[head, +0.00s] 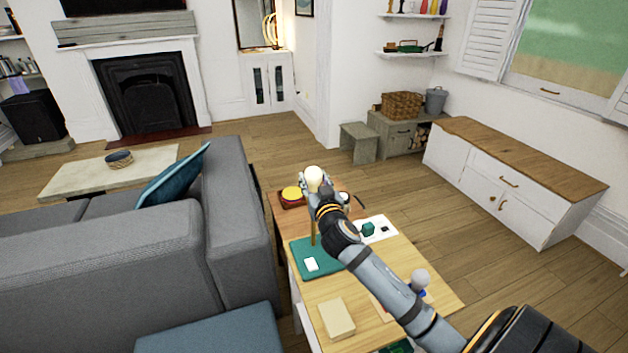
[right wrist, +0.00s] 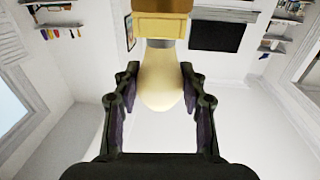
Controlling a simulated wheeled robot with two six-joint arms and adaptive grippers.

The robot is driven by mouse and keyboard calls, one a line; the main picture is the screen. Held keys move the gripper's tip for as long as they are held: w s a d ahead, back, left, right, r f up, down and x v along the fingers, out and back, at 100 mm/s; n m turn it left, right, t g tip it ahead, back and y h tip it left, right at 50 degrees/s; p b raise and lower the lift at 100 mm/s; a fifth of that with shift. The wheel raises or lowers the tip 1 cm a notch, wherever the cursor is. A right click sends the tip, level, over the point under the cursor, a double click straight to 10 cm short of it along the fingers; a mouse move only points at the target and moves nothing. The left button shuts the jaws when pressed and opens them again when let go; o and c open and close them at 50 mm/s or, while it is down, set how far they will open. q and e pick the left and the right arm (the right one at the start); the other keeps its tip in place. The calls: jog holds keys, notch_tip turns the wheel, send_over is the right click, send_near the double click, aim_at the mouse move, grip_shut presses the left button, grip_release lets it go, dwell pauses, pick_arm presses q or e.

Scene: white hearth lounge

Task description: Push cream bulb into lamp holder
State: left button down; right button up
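The cream bulb (head: 314,174) shows at the tip of my right arm in the head view. My right gripper (head: 317,186) is around it, above the far part of the wooden table (head: 330,290). The bulb's narrow end meets a grey collar (right wrist: 161,43) under a yellowish wooden block (right wrist: 162,22), perhaps the lamp holder. I cannot tell whether the collar belongs to bulb or holder. My left gripper is out of view.
On the table are a teal mat (head: 328,265) with a white card, a cream box (head: 337,319), a dark green block (head: 368,229) and a red tray (head: 285,202) with a yellow disc. A pale round object (head: 421,278) stands beside my forearm. A grey sofa (head: 130,240) is left.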

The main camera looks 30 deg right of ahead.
jog(key=o, duration=0.5)
jog(key=shift+o, duration=0.2)
jog(key=v, duration=1.2)
